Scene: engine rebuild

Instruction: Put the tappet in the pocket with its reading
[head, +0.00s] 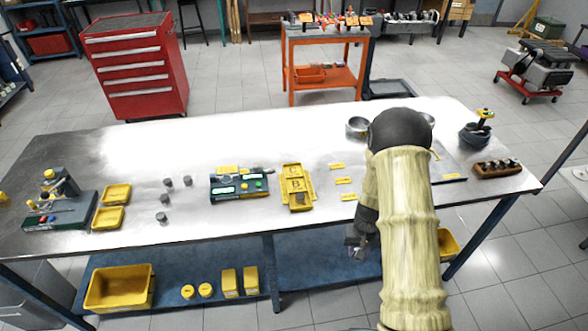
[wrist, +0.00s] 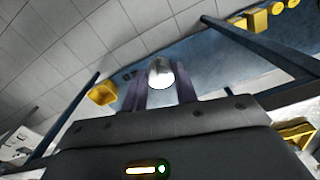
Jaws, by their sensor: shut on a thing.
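My gripper (head: 357,240) hangs by the table's front edge, partly hidden by my arm. In the wrist view, its fingers (wrist: 161,92) are shut on a shiny round-ended metal tappet (wrist: 161,73). The yellow pocket tray (head: 287,171) lies mid-table, left of my gripper, with a letter B readable. A dark round piece (head: 299,198) sits in its front pocket. The dark gauge block (head: 240,194) with green displays stands left of the tray; its reading is too small to make out. Several loose grey tappets, one of them at the front (head: 162,217), stand farther left.
Small yellow cards (head: 343,181) lie right of the pocket tray. Two yellow bins (head: 108,218) and a dark fixture (head: 60,205) are at the left. The table's back middle is clear.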

